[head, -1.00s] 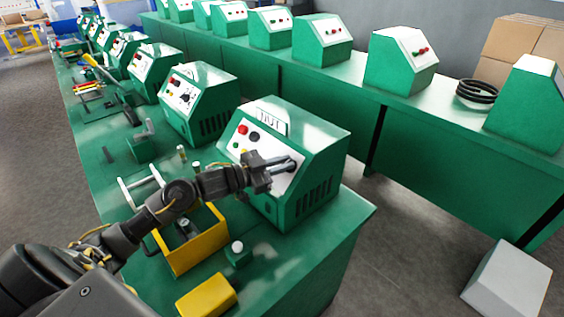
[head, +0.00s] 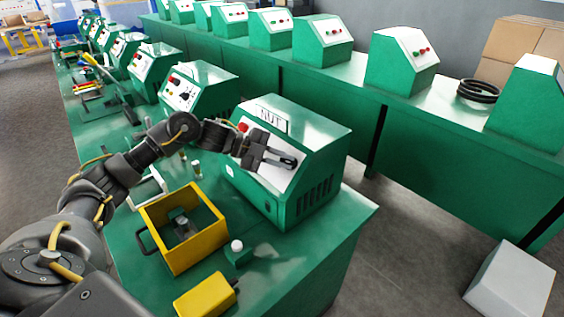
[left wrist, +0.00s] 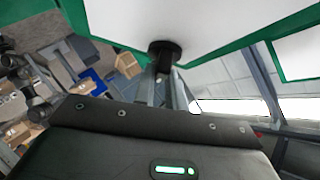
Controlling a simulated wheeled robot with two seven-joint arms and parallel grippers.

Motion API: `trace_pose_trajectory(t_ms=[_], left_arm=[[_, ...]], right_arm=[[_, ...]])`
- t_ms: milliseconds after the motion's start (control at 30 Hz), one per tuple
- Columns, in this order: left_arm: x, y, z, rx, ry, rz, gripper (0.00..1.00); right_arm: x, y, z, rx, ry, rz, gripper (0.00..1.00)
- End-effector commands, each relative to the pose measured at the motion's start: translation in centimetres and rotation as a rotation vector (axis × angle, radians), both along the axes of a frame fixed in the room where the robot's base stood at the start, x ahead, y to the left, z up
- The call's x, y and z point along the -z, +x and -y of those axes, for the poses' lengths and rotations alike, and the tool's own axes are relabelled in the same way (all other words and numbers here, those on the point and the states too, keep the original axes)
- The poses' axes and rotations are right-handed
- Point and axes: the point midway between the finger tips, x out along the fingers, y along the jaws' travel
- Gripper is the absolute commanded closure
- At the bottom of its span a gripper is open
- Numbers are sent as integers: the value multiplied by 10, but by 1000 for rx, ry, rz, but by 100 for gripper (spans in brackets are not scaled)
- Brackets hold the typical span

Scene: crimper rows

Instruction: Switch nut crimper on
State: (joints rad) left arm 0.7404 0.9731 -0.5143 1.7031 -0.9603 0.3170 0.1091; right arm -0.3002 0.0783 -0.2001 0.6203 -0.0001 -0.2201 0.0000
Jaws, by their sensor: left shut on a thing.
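The nut crimper is the green machine (head: 300,145) nearest me, with a white sloped panel and a "NUT" label (head: 271,121) on top. A red button (head: 243,127) shows at the panel's upper left. My left gripper (head: 280,160) is in front of the panel and covers much of it in the head view. In the left wrist view a black round knob (left wrist: 164,50) stands out from the white panel, between the tips of my left fingers. The gripper is shut on this knob. The head view hides the knob behind the gripper. My right gripper is not in view.
A yellow open box (head: 182,262) with a dark handle, a yellow block (head: 205,297) and a white-topped green piece (head: 237,250) lie on the bench before the crimper. More green machines (head: 197,90) stand close behind in the row. A grey block (head: 510,280) is on the floor.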

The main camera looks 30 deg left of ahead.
Motion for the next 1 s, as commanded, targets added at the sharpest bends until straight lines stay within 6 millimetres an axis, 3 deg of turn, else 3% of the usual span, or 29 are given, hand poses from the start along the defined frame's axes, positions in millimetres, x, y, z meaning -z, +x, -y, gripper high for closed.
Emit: trace_pose_trajectory(t_ms=[400, 1000], left_arm=[[-2, 2, 0, 152, 158, 59, 100], [-1, 1, 0, 185, 191, 69, 100]], right_arm=[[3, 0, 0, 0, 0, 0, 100], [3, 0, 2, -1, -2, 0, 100]])
